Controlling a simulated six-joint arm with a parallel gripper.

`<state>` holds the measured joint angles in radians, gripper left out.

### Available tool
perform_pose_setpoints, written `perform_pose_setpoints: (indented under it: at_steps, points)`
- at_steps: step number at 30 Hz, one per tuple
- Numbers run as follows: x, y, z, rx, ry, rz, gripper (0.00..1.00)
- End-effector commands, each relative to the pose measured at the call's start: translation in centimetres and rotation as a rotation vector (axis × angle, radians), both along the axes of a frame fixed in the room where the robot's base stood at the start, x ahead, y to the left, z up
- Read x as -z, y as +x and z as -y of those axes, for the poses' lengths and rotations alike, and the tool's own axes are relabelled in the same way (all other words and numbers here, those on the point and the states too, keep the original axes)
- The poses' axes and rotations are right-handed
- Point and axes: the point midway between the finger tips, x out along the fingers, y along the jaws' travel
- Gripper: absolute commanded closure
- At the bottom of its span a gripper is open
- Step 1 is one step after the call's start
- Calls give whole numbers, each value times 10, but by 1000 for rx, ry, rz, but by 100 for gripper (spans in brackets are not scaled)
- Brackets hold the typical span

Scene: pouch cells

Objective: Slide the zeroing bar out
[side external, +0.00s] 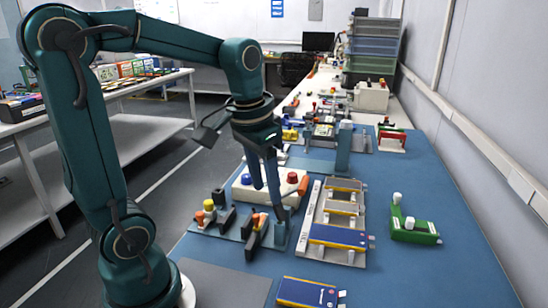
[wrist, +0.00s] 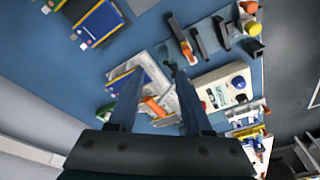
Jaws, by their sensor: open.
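My gripper (side external: 268,200) points down over the blue bench, beside the white button box. Its fingers are apart, with nothing held between them; it also shows in the wrist view (wrist: 160,70). An orange grip-like piece (side external: 303,186) stands right of the fingers in the side view. In the wrist view an orange piece (wrist: 154,107) shows between the fingers, beside pale metal parts. I cannot tell for certain which piece is the zeroing bar. A low fixture with dark upright blocks (side external: 252,236) sits under the gripper, partly hidden by the fingers.
Another cell (side external: 307,292) lies in front. The button box (side external: 242,191) is close behind the fingers. A green fixture (side external: 414,230) stands right. The bench is clear at front right.

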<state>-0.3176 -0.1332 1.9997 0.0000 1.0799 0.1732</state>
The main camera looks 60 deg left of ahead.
Motion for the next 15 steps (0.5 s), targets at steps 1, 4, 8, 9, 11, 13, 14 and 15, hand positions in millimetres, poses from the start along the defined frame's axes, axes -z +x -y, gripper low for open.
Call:
perform_pose_setpoints:
  at_steps: [1,4,8,9,11,13,14,15]
  points:
    - [8,5,-13,-39,-14,-42,50]
    - [22,10,-32,-97,-36,-101,50]
    - [37,10,-49,-157,-63,-151,50]
    - [40,9,-52,-168,-69,-163,50]
    - [45,7,-55,-183,-77,-178,50]
    - [50,6,-56,-192,-80,-184,50]
    - [53,5,-56,-193,-82,-185,50]
    - [56,5,-56,-193,-81,-184,50]
